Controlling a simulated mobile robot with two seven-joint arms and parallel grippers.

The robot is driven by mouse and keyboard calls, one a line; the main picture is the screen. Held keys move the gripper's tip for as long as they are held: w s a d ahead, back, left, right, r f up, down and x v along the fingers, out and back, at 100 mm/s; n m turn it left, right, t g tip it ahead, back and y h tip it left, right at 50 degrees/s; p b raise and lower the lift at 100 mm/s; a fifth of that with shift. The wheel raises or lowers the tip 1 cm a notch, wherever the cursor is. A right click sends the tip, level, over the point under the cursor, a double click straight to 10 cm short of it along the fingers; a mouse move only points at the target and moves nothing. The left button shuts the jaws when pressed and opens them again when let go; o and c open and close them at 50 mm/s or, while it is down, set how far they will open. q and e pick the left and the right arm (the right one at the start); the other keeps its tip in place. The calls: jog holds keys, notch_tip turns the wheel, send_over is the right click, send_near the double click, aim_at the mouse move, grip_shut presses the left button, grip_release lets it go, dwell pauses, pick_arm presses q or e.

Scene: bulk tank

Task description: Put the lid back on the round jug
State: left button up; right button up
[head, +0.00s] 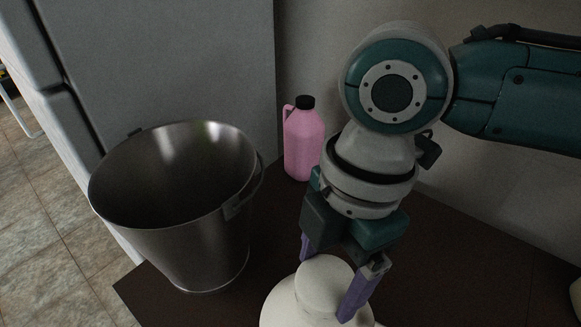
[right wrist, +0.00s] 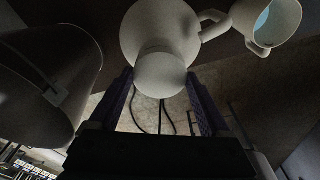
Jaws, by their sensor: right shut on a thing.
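The round jug (head: 275,311) is white and partly cut off at the bottom of the head view. In the right wrist view the jug (right wrist: 150,28) shows its rounded body and a handle. My right gripper (head: 326,288) points down at the jug's top, its purple fingers shut on the white round lid (head: 325,280). The lid (right wrist: 160,76) also shows between the fingers in the right wrist view, overlapping the jug's mouth. I cannot tell whether the lid touches the rim. My left gripper is not in view.
A large steel bucket (head: 212,240) stands left of the jug on the dark table (head: 455,260). A pink bottle (head: 304,145) with a black cap stands behind, by the wall. A white open vessel with a handle (right wrist: 245,25) and bluish inside is beside the jug.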

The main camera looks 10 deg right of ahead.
dwell(0.3)
jog(key=o, duration=1.1)
notch_tip(320, 180, up, 7)
jog(key=p, duration=0.7)
jog(key=shift+r+p, duration=0.1)
jog(key=shift+p, duration=0.3)
